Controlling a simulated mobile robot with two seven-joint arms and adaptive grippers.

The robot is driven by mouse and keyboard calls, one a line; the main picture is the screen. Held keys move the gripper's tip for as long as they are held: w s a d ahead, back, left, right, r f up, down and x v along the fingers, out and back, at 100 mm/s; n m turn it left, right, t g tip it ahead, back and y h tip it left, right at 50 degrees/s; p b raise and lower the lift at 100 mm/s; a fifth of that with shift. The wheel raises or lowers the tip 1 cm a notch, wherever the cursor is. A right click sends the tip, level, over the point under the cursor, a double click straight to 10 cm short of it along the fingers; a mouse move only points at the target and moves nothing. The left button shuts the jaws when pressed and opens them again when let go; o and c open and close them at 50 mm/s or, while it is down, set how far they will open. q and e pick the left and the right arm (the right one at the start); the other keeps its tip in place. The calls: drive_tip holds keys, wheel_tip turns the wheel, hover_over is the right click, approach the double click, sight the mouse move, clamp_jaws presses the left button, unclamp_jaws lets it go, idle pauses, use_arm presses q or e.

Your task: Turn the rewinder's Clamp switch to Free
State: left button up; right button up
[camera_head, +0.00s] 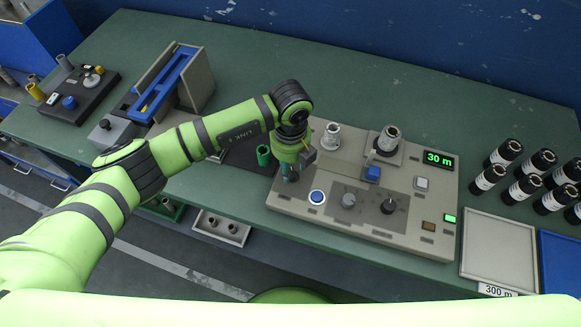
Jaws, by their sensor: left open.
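The rewinder (330,218) is a light grey box on the green table, with a lit green "30 m" display. On its front panel are a blue round button (317,197), a grey knob (348,200) and a black knob (388,206). The labels are too small to read, so I cannot tell which is the Clamp switch or how it is set. My left gripper (288,178) points down over the rewinder's left end, left of the knobs and apart from them. It is open and its fingers are partly hidden by my wrist. My right gripper is out of view.
Two spindles (388,139) stand at the rewinder's back, with a blue block (372,174) before the right one. Several black rolls (503,152) and a grey tray (499,245) are at right. A green roll (263,155) stands left of the rewinder. A blue-topped fixture (168,85) is further left.

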sight(291, 173)
use_arm(q)
wheel_tip(291, 173, up, 10)
idle(0.3)
drive_tip(key=shift+s+f, duration=0.1)
drive_tip(key=shift+f, duration=0.05)
